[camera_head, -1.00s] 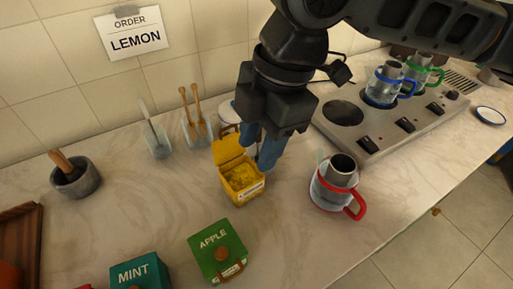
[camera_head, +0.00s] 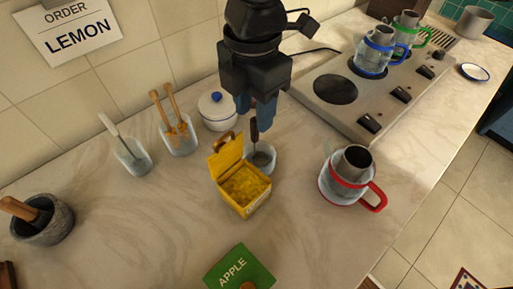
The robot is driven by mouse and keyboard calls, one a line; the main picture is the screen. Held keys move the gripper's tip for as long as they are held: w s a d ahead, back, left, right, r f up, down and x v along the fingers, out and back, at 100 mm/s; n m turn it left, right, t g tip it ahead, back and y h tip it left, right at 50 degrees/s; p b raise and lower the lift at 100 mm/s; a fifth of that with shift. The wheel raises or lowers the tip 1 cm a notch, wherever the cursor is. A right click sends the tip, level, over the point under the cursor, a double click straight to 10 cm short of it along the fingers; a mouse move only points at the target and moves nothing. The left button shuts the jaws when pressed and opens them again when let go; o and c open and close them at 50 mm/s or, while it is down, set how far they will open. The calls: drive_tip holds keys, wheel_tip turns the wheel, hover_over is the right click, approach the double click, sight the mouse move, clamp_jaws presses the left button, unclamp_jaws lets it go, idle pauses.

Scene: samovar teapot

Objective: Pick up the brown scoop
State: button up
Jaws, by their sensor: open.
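A dark brown handle (camera_head: 254,130) stands upright in a small pale cup (camera_head: 262,160) behind the yellow box; it looks like the brown scoop, but its lower end is hidden in the cup. My gripper (camera_head: 256,112) has blue fingers and is open. It points down over the cup, with its fingertips around or just above the top of the handle; I cannot tell whether they touch it. Two light wooden utensils (camera_head: 169,108) lean in a glass container (camera_head: 180,138) to the left.
The open yellow box (camera_head: 243,187) stands just in front of the cup. A white lidded pot (camera_head: 217,110) is close on the left, a red-handled mug (camera_head: 350,178) on the right. The stove (camera_head: 345,88) is behind right.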

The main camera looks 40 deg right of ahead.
sight(255, 118)
drive_tip(key=shift+f, duration=2.35)
drive_tip(key=shift+c, duration=0.4)
clamp_jaws()
